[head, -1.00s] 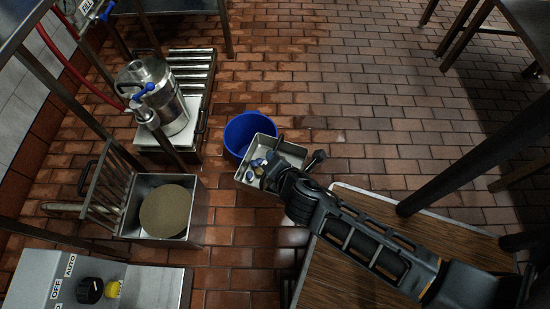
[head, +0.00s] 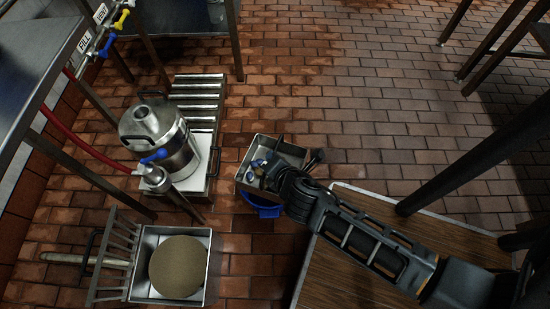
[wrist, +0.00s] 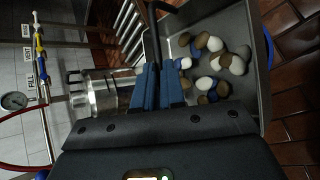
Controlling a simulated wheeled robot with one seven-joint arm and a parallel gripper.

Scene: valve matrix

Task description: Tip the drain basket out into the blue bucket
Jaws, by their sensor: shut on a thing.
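The drain basket (head: 290,151) is a grey metal tray, seen in the head view held above the floor by my gripper (head: 266,177). In the wrist view the shut blue fingers (wrist: 158,88) are at the basket's near side; the exact grip point is hidden. Several brown, white and blue pebble-like pieces (wrist: 212,62) lie inside the basket, which looks roughly level. The blue bucket (head: 263,209) is below the basket, mostly hidden by it and my arm. A strip of its blue rim shows past the basket wall in the wrist view (wrist: 268,42).
A steel keg (head: 176,158) stands on a platform at left, with a roller track (head: 196,105) behind. An open metal box (head: 207,290) with a round tan disc (head: 178,266) is at lower left. A wooden tabletop (head: 330,270) is at lower right.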

